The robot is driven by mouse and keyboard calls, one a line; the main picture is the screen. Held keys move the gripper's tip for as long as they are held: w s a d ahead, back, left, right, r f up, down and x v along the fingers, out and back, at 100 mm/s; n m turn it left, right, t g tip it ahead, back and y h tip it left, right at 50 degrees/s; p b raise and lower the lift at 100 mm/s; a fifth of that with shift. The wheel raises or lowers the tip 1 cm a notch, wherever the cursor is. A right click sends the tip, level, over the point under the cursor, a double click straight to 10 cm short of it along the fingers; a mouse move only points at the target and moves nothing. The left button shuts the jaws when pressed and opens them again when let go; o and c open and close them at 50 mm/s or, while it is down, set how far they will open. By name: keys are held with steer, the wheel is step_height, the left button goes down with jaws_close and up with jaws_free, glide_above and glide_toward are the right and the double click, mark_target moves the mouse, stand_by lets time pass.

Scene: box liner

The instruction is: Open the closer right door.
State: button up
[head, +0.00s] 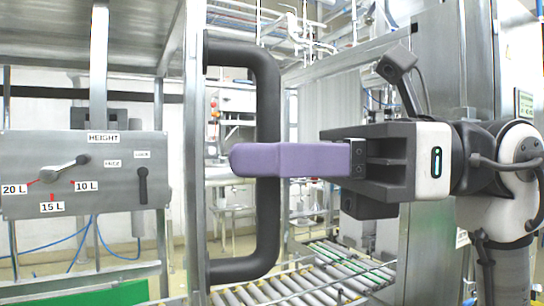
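A black D-shaped door handle (267,105) is fixed at its top and bottom to a metal upright (196,150) left of centre in the head view. I take this upright as the edge of the door; where the door panel extends from it is not clear. My gripper (240,160) reaches in from the right with purple fingers lying level across the middle of the handle's vertical bar. The near finger passes in front of the bar, its tip just short of the upright. It hides the other finger and that part of the bar. Whether the fingers grip the bar cannot be seen.
A grey control panel (84,175) with a lever dial marked HEIGHT is at the left. A roller conveyor (310,280) runs below and behind the handle. A wide metal post (450,60) stands behind my arm at the right. Pipes and machinery fill the background.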

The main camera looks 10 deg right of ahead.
steer(key=shift+f, duration=0.1)
stand_by(0.3)
steer(key=d+b, duration=0.2)
steer(key=d, duration=1.1)
steer(key=shift+s+d, duration=0.4)
